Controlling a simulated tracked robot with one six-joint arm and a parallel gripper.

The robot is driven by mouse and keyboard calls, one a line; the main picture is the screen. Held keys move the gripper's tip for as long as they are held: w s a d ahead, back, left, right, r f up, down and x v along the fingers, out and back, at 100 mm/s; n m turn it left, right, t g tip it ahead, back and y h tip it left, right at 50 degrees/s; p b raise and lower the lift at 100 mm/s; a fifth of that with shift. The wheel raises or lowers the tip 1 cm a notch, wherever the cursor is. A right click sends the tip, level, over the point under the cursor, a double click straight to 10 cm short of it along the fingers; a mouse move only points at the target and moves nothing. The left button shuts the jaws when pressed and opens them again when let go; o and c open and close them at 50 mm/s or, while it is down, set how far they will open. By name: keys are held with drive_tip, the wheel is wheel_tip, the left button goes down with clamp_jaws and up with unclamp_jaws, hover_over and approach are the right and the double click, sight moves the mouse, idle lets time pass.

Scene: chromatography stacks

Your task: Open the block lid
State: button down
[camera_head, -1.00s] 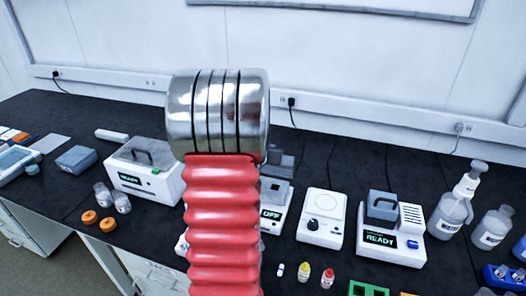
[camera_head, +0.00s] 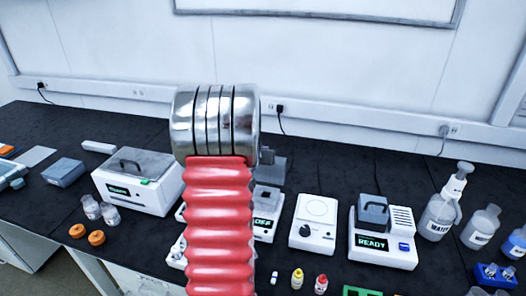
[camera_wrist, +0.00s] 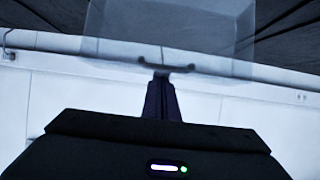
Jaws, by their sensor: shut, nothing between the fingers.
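A white block unit (camera_head: 383,238) marked READY stands right of centre in the head view. In the head view my red arm hides the gripper.
A white unit (camera_head: 138,190) with a see-through handled lid stands at left. A white knobbed unit (camera_head: 314,222) stands beside the block unit. Bottles (camera_head: 440,215) are at right.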

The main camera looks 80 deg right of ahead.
drive_tip(key=shift+a+r, duration=0.1)
drive_tip(key=a+r, duration=0.8)
drive_tip(key=r, duration=0.3)
drive_tip(key=shift+w, duration=0.4)
drive_tip(key=shift+a, duration=0.1)
idle(0.6)
drive_tip(key=w+a+r+n+t+y, duration=0.1)
drive_tip(key=w+a+r+n+t, duration=0.2)
drive_tip(key=w+a, duration=0.7)
drive_tip(key=w+a+r+n+t+y, duration=0.15)
drive_tip(key=w+a+n+t, duration=0.35)
drive_tip(key=w, duration=0.9)
drive_tip(key=w+a+n+t+y, duration=0.25)
drive_tip(key=w+a, duration=0.45)
drive_tip(key=a, duration=0.5)
drive_tip(key=s+a+f+n+g+y, duration=0.1)
drive_tip(key=s+a+n+y, duration=0.2)
drive_tip(key=a, duration=1.2)
drive_tip(key=a+f+n+g+y, duration=0.15)
drive_tip(key=a+n+y, duration=0.25)
drive_tip(key=a, duration=1.1)
drive_tip(key=s+a+f+n+g, duration=0.1)
drive_tip(key=s+a+f, duration=0.1)
drive_tip(key=s+a, duration=0.4)
drive_tip(key=shift+s+y, duration=0.4)
drive_tip(key=shift+s, duration=0.3)
